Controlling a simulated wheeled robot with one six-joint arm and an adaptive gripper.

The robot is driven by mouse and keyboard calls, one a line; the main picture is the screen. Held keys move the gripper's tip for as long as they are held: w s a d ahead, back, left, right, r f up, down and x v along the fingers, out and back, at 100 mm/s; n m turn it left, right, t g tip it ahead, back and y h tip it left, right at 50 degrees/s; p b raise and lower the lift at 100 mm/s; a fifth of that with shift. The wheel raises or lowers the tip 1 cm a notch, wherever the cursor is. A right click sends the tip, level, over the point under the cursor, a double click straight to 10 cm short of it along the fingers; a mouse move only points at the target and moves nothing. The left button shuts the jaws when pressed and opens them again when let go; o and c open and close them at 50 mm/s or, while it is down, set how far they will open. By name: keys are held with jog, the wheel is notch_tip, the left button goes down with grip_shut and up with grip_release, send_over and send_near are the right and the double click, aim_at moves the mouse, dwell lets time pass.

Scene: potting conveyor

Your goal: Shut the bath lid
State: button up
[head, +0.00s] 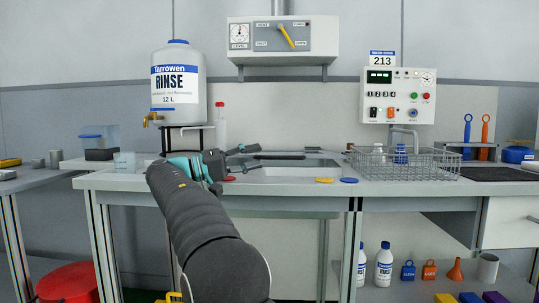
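The bath (312,169) is a pale rectangular opening set in the bench top, in the middle of the head view. A dark, flat bar (280,156) lies along its back edge; I cannot tell whether it is part of the lid. No lid can be made out clearly. My gripper (253,159) is at the bath's left end, pointing right, with its two dark fingers spread apart and nothing visible between them. I cannot tell whether it touches anything. My arm hides part of the bench's front left.
A wire basket (405,163) with bottles is right of the bath. Red, yellow (325,180) and blue (349,180) discs lie along the front edge. A control box (398,96) hangs above.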

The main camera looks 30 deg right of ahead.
jog(key=v, duration=0.5)
jog(key=shift+s, duration=0.1)
dwell(0.4)
